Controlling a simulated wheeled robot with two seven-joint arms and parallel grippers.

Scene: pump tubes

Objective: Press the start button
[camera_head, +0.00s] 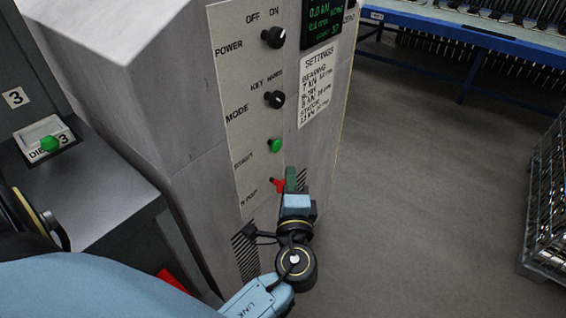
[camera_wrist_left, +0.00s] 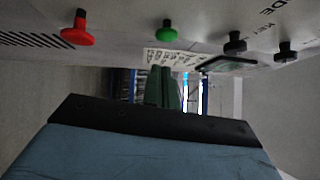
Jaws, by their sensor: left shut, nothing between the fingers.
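The green start button (camera_head: 275,145) sticks out from the grey cabinet's control panel, beside the START label. It also shows at the top of the left wrist view (camera_wrist_left: 166,31). The red button (camera_head: 278,184) is below it, and in the left wrist view it is to the left (camera_wrist_left: 79,30). My left gripper (camera_head: 290,174) is shut and empty, its green fingers pointing up, just right of the red button and below the green one. In the left wrist view the shut fingers (camera_wrist_left: 164,88) stand below the green button, with a visible gap. My right gripper is not in view.
The POWER knob (camera_head: 273,38) and MODE knob (camera_head: 274,100) sit above the green button. A settings label (camera_head: 317,85) and a lit display (camera_head: 322,20) are to the right. A wire basket (camera_head: 545,200) stands far right; open floor lies between.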

